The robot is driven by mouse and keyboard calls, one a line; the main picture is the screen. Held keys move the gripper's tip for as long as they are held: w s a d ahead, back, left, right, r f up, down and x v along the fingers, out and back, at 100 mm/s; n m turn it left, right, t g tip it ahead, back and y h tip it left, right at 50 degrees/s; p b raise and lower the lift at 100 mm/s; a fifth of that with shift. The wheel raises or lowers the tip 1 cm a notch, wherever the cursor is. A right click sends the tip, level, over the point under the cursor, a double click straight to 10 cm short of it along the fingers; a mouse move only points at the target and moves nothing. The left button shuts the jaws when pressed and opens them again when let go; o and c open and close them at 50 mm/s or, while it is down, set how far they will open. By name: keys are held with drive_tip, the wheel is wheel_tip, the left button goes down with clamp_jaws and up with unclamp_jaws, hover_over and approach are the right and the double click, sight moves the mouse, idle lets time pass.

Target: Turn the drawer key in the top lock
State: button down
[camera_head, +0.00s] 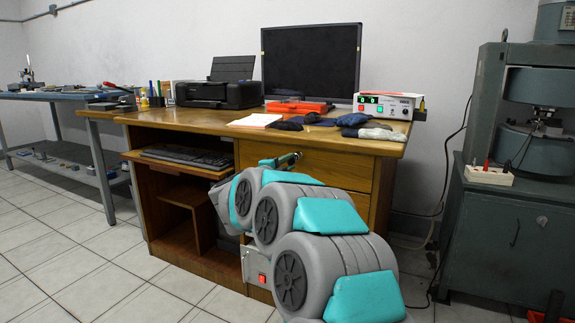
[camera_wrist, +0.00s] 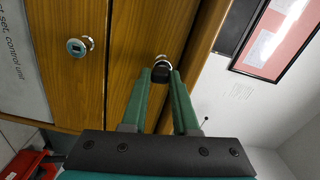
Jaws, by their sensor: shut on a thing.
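The drawer key (camera_wrist: 161,74) has a black head and stands in the top lock (camera_wrist: 161,58), a silver ring in the wooden drawer front. My gripper (camera_wrist: 162,80) has two green fingers, shut on the sides of the key head. In the head view my gripper (camera_head: 284,159) is at the front of the top drawer (camera_head: 325,167), just below the desk top. The key itself is too small to tell there. How far the key is turned cannot be told.
A second silver lock (camera_wrist: 80,47) sits on the lower drawer in the wrist view. The desk (camera_head: 180,118) bears a printer (camera_head: 218,92), a monitor (camera_head: 311,62), a power unit (camera_head: 388,106) and gloves. A grey machine (camera_head: 512,215) stands at the right.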

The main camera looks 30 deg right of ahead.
drive_tip(key=shift+s+d+f+m, duration=0.1)
drive_tip(key=shift+d+f+m, duration=0.1)
drive_tip(key=shift+m, duration=0.5)
drive_tip(key=c, duration=0.6)
unclamp_jaws()
drive_tip(key=shift+r, duration=0.1)
drive_tip(key=shift+a, duration=0.1)
drive_tip(key=shift+s+a, duration=0.3)
drive_tip(key=shift+a, duration=0.3)
drive_tip(key=shift+v, duration=2.85)
